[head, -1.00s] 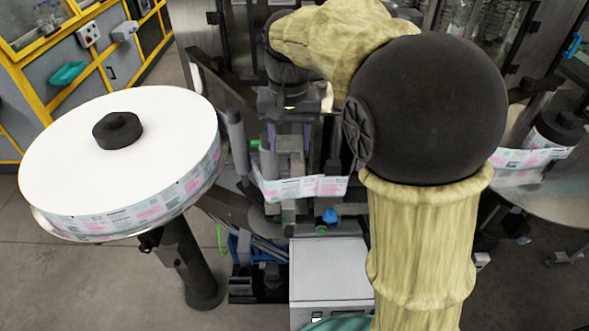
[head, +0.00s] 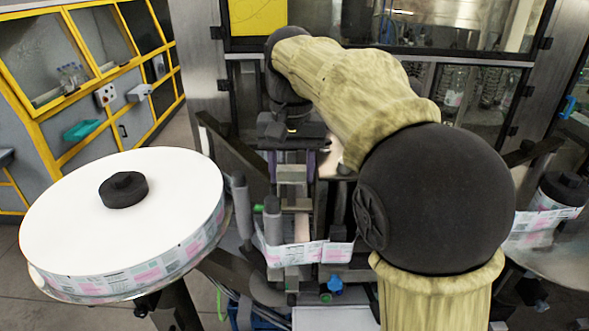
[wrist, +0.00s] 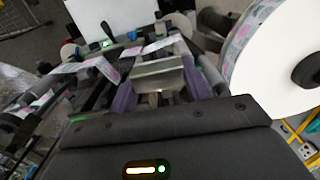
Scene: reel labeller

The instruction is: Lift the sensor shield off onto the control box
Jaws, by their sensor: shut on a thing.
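My gripper (head: 291,165) is shut on the sensor shield (head: 291,173), a small grey metal piece between its purple fingers. In the wrist view the shield (wrist: 158,75) spans the gap between the fingers of my gripper (wrist: 160,88). In the head view it appears above the labeller's rollers and the printed label web (head: 305,252). The control box (head: 325,318) is a pale box low in the head view, mostly cut off by the bottom edge. A white surface, apparently its top (wrist: 108,15), shows at the top of the wrist view.
A large white label reel (head: 70,205) with a black hub stands at left. A smaller reel (head: 562,190) is at right. Upright rollers (head: 272,218) crowd the area under my gripper. A glazed machine cabinet (head: 450,90) stands behind my arm.

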